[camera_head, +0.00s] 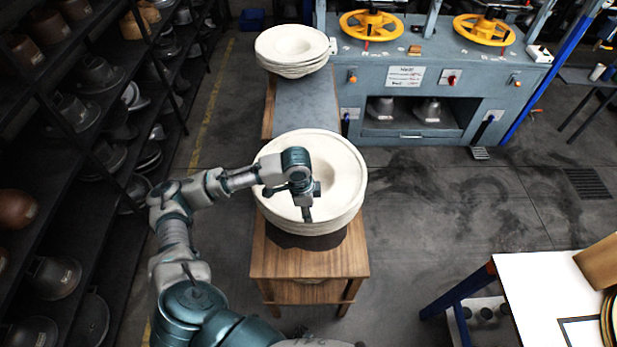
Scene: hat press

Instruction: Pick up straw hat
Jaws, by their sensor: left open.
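A stack of cream straw hats (345,180) with wide round brims sits on a wooden stand (310,262) in the middle of the view. My left gripper (307,214) hangs over the stack's top hat, on the near part of its brim, with the fingers pointing down. It is open and holds nothing that I can see. I cannot tell whether the fingertips touch the brim. My left arm and wrist hide part of the hat's left side. My right gripper is not in view.
A second stack of cream hats (291,48) stands behind, past a grey tabletop (305,105). The blue press machine (430,75) with yellow wheels is at the back right. Dark shelves (110,150) of moulds line the left. A white table (545,290) is front right; floor between is clear.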

